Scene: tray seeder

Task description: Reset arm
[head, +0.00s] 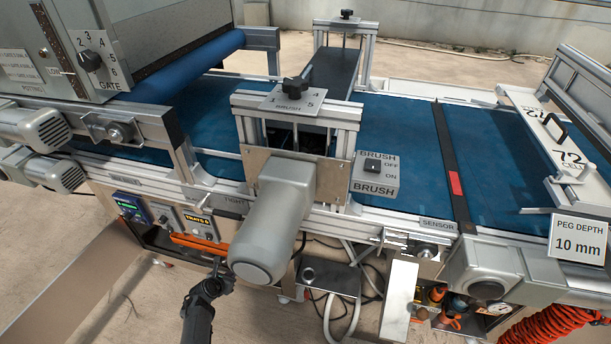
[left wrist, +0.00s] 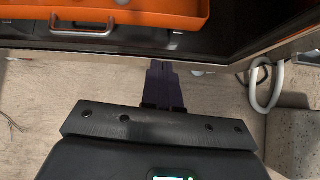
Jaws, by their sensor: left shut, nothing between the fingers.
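My left arm comes up from the bottom of the head view, with the left gripper (head: 216,268) just below the control panel (head: 165,213) and left of the grey motor housing (head: 274,222). In the left wrist view the left gripper (left wrist: 164,84) shows its dark fingers together, with nothing between them. They point toward the front edge of the machine. An orange tray (left wrist: 140,12) with a metal handle lies beyond the fingertips, apart from them. My right gripper is in neither view.
The blue belt (head: 395,130) runs across the machine, with the brush unit (head: 297,115) over it. A brush switch (head: 374,172) sits on the front rail. An orange hose (head: 550,328) is at lower right.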

